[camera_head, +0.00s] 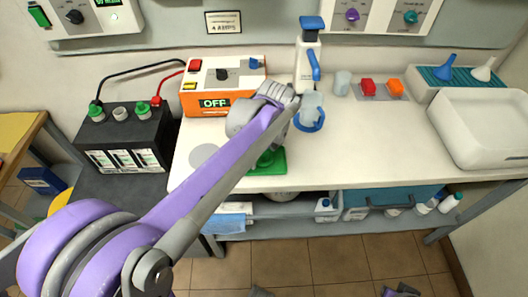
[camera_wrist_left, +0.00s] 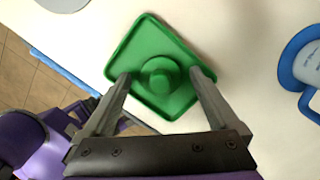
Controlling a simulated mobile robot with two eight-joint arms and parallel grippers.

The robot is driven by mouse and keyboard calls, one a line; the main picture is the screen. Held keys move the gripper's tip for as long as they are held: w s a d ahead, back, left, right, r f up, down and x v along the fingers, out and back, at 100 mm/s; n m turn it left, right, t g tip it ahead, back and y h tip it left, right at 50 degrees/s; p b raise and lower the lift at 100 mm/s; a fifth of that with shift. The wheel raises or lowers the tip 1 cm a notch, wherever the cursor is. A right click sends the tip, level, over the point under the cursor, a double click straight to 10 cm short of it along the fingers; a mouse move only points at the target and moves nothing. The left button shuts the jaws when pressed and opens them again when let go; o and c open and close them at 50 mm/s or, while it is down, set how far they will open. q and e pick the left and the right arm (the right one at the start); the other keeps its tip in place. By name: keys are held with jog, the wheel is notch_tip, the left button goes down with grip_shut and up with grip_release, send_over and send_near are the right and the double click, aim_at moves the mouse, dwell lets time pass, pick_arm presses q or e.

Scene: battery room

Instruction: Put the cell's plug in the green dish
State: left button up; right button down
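The green dish (camera_head: 280,165) lies near the front edge of the white worktop. It fills the middle of the left wrist view (camera_wrist_left: 150,33). A round green plug-like piece (camera_wrist_left: 160,75) stands in the dish's centre; I cannot tell if it is loose or part of the dish. My left gripper (camera_wrist_left: 160,73) is open above the dish, its fingers apart on either side of the round piece. In the head view my left arm partly covers the dish. The dark battery (camera_head: 125,140) at the left has several round caps on top. My right gripper is not in view.
A blue-ringed jug (camera_head: 310,118) stands just right of the dish, near my left gripper. An orange charger box (camera_head: 215,103) reading OFF is behind. A white basin (camera_head: 485,130) is at the right. The worktop between jug and basin is clear.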

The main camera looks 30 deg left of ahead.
aim_at(268, 161)
pick_arm(q)
jog(key=shift+r, duration=0.3)
notch_tip(268, 161, up, 11)
jog(key=d+p, duration=0.2)
jog(key=s+d+f+n+t+h, duration=0.1)
jog(key=s+d+f+n+t, duration=0.1)
jog(key=s+f+n, duration=0.5)
jog(key=s+d+f+n+t, duration=0.2)
jog(key=s+f+n, duration=0.6)
jog(key=n, duration=0.5)
jog(key=shift+s+d+f+n+t+h, duration=0.2)
jog(key=shift+s+d+n+t+h, duration=0.15)
jog(key=shift+s, duration=0.6)
jog(key=shift+r, duration=0.1)
